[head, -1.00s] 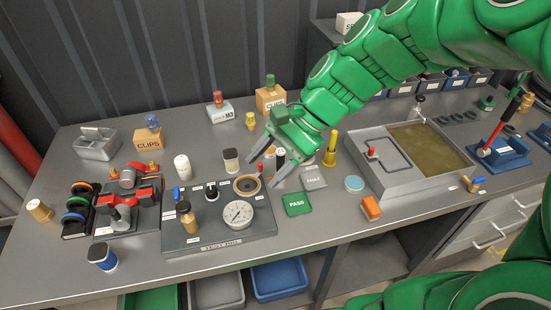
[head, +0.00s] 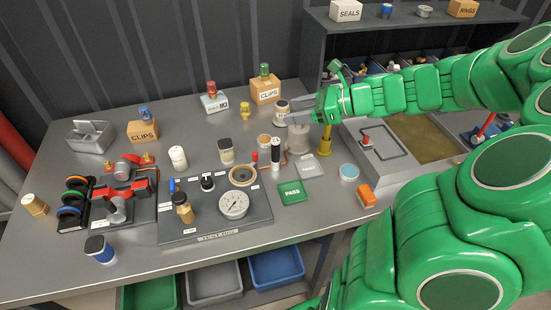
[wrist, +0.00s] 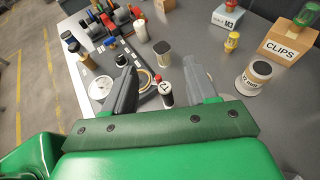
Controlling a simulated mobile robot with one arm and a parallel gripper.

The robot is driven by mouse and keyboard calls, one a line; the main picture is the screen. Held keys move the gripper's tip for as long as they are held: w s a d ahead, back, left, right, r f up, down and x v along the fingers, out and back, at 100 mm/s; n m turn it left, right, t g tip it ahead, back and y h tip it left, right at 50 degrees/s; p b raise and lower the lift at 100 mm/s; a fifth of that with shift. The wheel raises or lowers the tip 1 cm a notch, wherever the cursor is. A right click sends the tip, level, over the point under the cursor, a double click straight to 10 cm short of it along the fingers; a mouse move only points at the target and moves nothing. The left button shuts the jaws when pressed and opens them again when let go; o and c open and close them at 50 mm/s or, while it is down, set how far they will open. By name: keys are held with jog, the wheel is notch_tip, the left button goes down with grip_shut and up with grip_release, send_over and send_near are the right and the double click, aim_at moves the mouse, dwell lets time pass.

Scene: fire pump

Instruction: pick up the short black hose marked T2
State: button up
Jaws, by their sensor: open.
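A short black upright cylinder with a white band (head: 276,155) stands just right of the test rig's round tan ring; it looks like the hose, but its mark is too small to read in the head view. In the wrist view the black piece (wrist: 166,93) shows between my fingers, with a white label only partly legible. My gripper (head: 296,117) is open and empty, above the bench and behind the black piece, its fingers pointing left. In the wrist view my gripper (wrist: 160,64) has its two fingers spread wide, with nothing between the pads.
The test rig plate (head: 225,228) with its gauge lies left of the black piece. A green PASS card (head: 292,193) and yellow post (head: 325,140) are close by on the right.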

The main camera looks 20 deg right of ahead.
send_near(274, 145)
jog(key=w+a+f, duration=0.2)
jog(key=w+f, duration=0.1)
jog(key=x, duration=0.6)
jog(key=shift+a+r, duration=0.15)
jog(key=shift+a, duration=0.3)
jog(key=shift+x, duration=0.85)
jog(key=shift+d, duration=0.1)
grip_shut()
